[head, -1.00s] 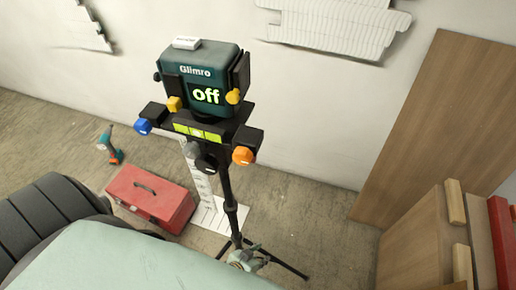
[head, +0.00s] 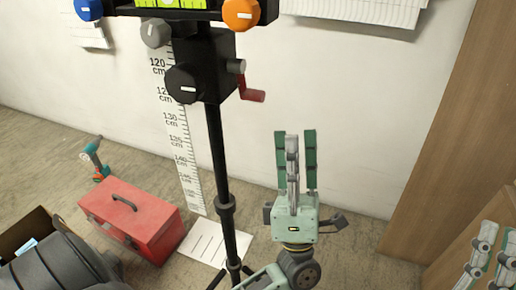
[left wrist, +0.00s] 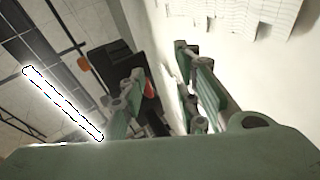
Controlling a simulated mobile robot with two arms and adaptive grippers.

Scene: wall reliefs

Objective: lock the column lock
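The black column (head: 215,150) of a tripod stands left of centre in the head view. Its black housing (head: 208,60) carries a black knob (head: 182,84), a small grey knob (head: 238,65) and a red crank handle (head: 252,95). I cannot tell which knob is the column lock. My left gripper (head: 296,134) points up, right of the column and below the crank, apart from both. In the left wrist view its fingers (left wrist: 160,75) stand apart with nothing between them. Part of my right gripper (head: 487,245) shows at the lower right; its opening is unclear.
Above are a blue knob (head: 88,8), a grey knob (head: 157,32) and an orange knob (head: 240,13). A red toolbox (head: 130,220), a drill (head: 95,158) and a measuring strip (head: 178,135) are to the left. A wooden panel (head: 440,140) leans at right. Wall space right of the crank is clear.

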